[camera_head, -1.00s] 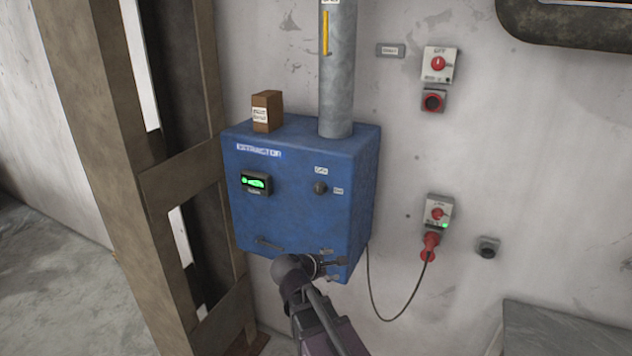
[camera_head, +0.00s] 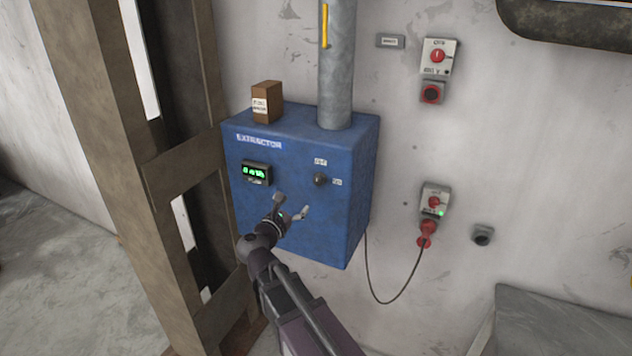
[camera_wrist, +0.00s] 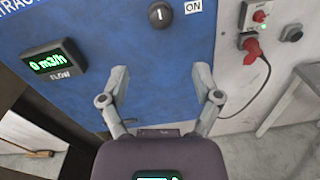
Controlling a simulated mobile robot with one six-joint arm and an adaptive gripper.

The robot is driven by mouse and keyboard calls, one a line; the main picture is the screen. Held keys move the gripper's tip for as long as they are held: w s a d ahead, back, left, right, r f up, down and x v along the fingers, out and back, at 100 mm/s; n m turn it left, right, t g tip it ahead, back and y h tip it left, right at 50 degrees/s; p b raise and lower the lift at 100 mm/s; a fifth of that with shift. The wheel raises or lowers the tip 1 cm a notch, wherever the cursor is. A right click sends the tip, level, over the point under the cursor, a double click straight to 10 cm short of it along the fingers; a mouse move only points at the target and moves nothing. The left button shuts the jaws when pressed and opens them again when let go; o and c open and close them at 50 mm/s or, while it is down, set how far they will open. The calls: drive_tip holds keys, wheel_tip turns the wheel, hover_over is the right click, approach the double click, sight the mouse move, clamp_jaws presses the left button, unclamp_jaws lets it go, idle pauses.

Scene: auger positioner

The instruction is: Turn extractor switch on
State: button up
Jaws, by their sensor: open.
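The blue extractor box (camera_head: 325,230) hangs on the wall, with a lit green flow display (camera_head: 256,173) on its front. In the wrist view the display (camera_wrist: 54,61) reads 0 m3/h. The extractor switch (camera_head: 320,179) is a small dark knob to the right of the display, with labels above and to its right. In the wrist view the knob (camera_wrist: 159,15) shows a white upright mark, and the ON label (camera_wrist: 193,6) is to its right. My gripper (camera_head: 291,205) is open and empty in front of the box, below and left of the knob and apart from it.
A grey pipe (camera_head: 336,75) rises from the box top, beside a small brown block (camera_head: 267,101). A brown frame post (camera_head: 112,150) stands close on the left. Right of the box are a red-plugged socket (camera_head: 426,233), its hanging cable (camera_head: 375,285) and a red-knob switch (camera_head: 437,57).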

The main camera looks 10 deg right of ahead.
sight(316, 181)
drive_tip(key=x, duration=1.3)
drive_tip(key=shift+w+d, duration=0.25)
drive_tip(key=shift+w, duration=0.05)
